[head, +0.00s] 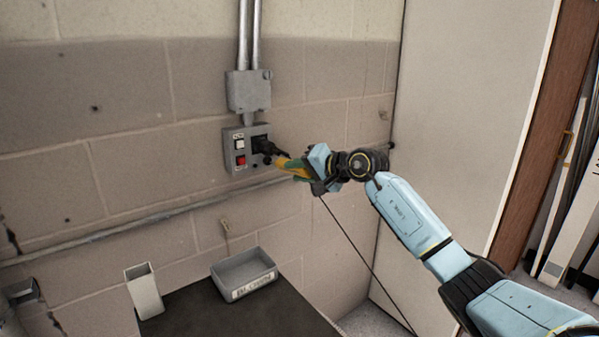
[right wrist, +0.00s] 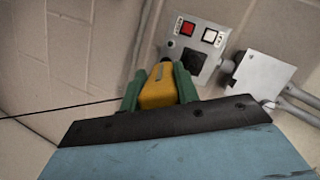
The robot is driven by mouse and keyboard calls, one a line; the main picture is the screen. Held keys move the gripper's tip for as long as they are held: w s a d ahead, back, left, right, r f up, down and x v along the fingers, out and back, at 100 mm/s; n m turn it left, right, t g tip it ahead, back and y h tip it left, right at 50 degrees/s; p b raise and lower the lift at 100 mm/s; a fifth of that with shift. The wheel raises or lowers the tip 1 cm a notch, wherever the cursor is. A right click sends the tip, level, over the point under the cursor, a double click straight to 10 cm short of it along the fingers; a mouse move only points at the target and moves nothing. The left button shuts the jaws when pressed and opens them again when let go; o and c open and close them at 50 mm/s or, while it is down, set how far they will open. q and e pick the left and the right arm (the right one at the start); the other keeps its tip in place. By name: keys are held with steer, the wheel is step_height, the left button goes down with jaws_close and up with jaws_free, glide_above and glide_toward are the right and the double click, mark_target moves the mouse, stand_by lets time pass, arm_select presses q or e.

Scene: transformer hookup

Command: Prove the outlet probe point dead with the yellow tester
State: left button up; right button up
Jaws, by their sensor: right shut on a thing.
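The grey outlet box (head: 236,160) is on the block wall, with a white switch, a red switch and a black fitting (head: 261,144). It also shows in the right wrist view (right wrist: 200,52). My right gripper (head: 308,170) is shut on the yellow tester (head: 289,165), to the right of the box. The tester's narrow end points at the box's lower right corner, where a small round stud shows in the right wrist view (right wrist: 171,46). The tip is close to it; I cannot tell whether they touch. The tester's body (right wrist: 157,92) sits between green side pieces. My left gripper is not in view.
A grey junction box (head: 248,91) with conduits sits above the outlet. Below is a dark tabletop (head: 230,316) with a labelled grey tray (head: 222,276) and a pale upright square holder (head: 145,291). A thin black line (head: 366,262) runs from my right gripper to the lower right.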

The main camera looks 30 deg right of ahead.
mark_target(309, 176)
steer(key=shift+w, duration=0.35)
stand_by(1.1)
steer(key=shift+r+b, duration=0.1)
steer(key=shift+b, duration=0.3)
stand_by(0.3)
steer(key=shift+s, duration=0.25)
steer(key=shift+s+d+b, duration=0.2)
steer(key=shift+s+b, duration=0.6)
steer(key=shift+s, duration=1.3)
steer(key=shift+s+d+f+b, duration=0.2)
steer(key=shift+s+b, duration=0.2)
steer(key=shift+s, duration=0.2)
steer(key=shift+s+d+f+b, duration=0.2)
steer(key=shift+s+b, duration=0.15)
steer(key=shift+s, duration=0.25)
